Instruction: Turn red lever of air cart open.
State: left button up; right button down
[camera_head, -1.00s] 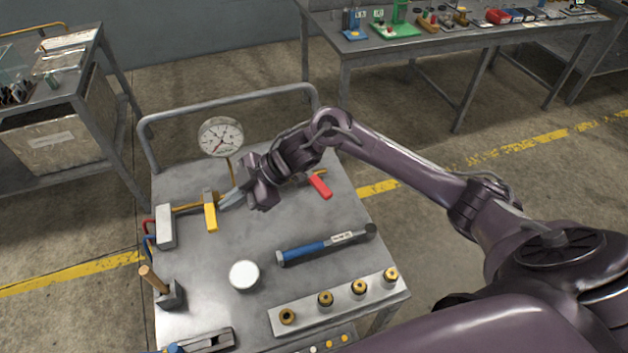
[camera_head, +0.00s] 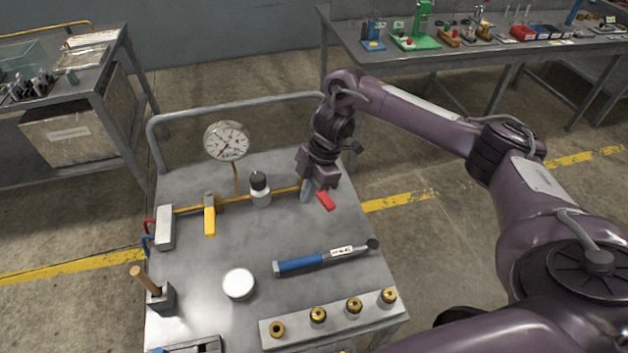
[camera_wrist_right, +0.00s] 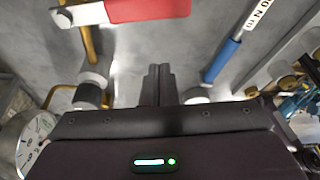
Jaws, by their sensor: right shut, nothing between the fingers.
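The air cart (camera_head: 330,235) is a grey metal cart with a brass pipe across its top. The red lever (camera_head: 325,201) is at the right end of the pipe and points toward the front right. It also shows at the top of the right wrist view (camera_wrist_right: 150,9). The yellow lever (camera_head: 210,221) sits on the left part of the pipe. My right gripper (camera_head: 307,196) is just left of the red lever, fingers down. Its fingertips (camera_wrist_right: 159,70) are together and empty, apart from the lever in the wrist view. My left gripper is not in view.
A pressure gauge (camera_head: 227,141) and a dark-capped fitting (camera_head: 260,189) stand left of the gripper. A blue-handled torque wrench (camera_head: 325,258), a white round lid (camera_head: 239,284) and a fitting strip (camera_head: 335,315) lie toward the front. A bench (camera_head: 455,58) stands behind.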

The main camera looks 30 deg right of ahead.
jog(key=x, duration=0.4)
jog(key=shift+s+b, duration=0.1)
jog(key=shift+b, duration=0.25)
jog(key=d, duration=0.1)
jog(key=d+p, duration=0.1)
jog(key=d, duration=0.1)
jog(key=shift+r, duration=0.4)
jog(key=shift+d, duration=0.6)
